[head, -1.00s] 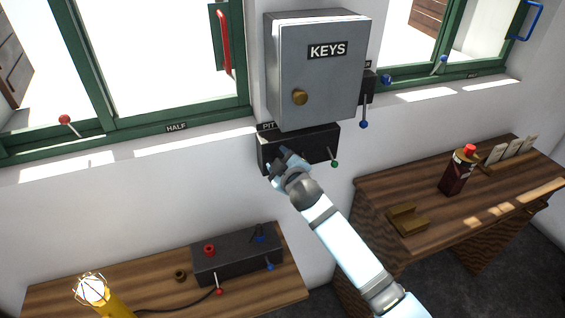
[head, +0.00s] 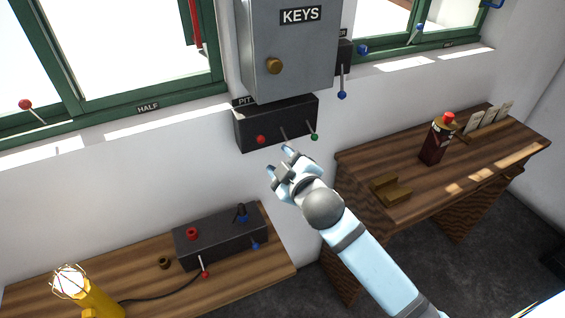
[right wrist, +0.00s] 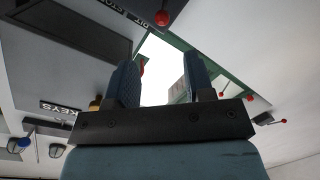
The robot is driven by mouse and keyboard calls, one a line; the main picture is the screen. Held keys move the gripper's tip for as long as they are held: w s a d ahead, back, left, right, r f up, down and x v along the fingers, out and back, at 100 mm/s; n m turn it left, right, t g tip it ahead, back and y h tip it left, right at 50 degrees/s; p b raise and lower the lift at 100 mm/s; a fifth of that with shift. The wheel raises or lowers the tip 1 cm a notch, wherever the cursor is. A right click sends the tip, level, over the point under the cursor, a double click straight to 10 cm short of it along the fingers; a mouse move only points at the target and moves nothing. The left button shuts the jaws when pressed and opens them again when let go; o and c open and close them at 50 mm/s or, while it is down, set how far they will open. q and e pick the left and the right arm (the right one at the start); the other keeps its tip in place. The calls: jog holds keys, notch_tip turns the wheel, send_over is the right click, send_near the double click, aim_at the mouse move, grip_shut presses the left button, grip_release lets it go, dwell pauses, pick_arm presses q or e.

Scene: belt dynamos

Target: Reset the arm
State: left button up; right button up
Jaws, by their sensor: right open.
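My right gripper (head: 279,162) is open and empty in the head view. It is in front of the wall, just below the black PIT switch box (head: 276,122), and looks apart from it. The box carries a red-knobbed lever (head: 262,139) at its left, a green-knobbed lever (head: 314,136) at its right and a dark lever between them. In the right wrist view the two blue fingers (right wrist: 160,85) stand wide apart with nothing between them. My left gripper is not in view.
A grey KEYS cabinet (head: 290,50) hangs above the PIT box. A left bench (head: 100,285) holds a dark control box (head: 220,238) and a yellow caged lamp (head: 88,290). Open space lies between bench and desk.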

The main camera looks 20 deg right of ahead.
jog(key=s+f+m+g+y, duration=0.1)
jog(key=s+f+m+g, duration=0.1)
jog(key=s+f, duration=0.9)
jog(key=s+f+m+g, duration=0.3)
jog(key=s+f+m, duration=0.2)
jog(key=s+f, duration=0.6)
notch_tip(320, 180, down, 6)
jog(key=shift+s+r+y, duration=0.2)
jog(key=shift+y, duration=0.2)
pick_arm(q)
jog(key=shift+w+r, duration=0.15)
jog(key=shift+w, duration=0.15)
pick_arm(e)
jog(key=shift+a, duration=0.1)
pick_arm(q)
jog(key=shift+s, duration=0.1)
